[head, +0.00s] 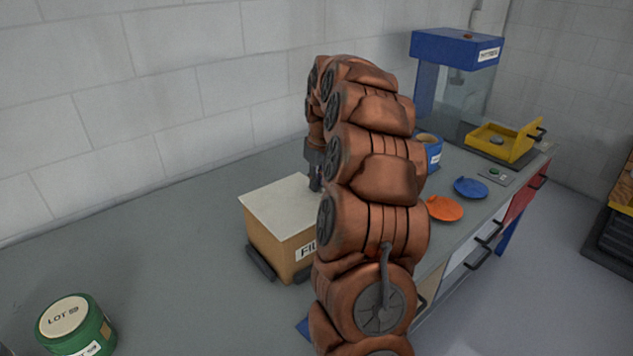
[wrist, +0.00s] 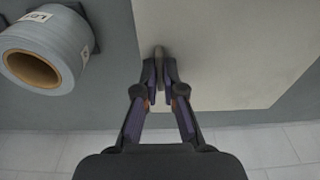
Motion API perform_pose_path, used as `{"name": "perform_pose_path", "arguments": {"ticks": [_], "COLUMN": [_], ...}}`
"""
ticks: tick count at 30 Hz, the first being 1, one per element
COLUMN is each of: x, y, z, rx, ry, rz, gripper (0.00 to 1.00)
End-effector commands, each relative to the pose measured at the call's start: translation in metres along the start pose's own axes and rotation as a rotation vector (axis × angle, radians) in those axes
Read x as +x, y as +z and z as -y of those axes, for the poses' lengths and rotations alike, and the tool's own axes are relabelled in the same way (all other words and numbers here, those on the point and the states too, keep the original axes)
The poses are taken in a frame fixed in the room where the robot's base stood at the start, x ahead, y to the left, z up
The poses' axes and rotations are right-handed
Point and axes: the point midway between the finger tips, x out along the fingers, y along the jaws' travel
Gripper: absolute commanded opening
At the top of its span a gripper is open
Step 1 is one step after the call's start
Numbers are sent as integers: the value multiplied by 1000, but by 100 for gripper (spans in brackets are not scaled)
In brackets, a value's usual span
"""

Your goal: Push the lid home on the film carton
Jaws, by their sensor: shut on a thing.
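The film carton (head: 275,246) is a tan box on the bench with a label reading "FIL", the rest of which my arm hides. Its pale flat lid (head: 280,203) covers the top; I cannot tell whether it sits fully down. My gripper (head: 316,186) points down at the lid's right part, partly hidden by my arm. In the wrist view the lid (wrist: 225,60) fills the right side. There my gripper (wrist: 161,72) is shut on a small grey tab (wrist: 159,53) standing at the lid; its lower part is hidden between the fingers.
Dark rails (head: 261,263) flank the carton's base. A green tin (head: 77,325) stands front left. Orange (head: 445,208) and blue (head: 470,187) discs and a yellow tray (head: 500,143) lie right. A grey roll (wrist: 45,50) shows in the wrist view.

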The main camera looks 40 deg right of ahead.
Motion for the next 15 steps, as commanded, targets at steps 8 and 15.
{"name": "perform_pose_path", "arguments": {"ticks": [8, 15], "x": [5, 6], "y": [2, 2], "z": [2, 2], "rx": [-1, -1], "ry": [-7, -7], "rz": [11, 11], "gripper": [0, 29]}}
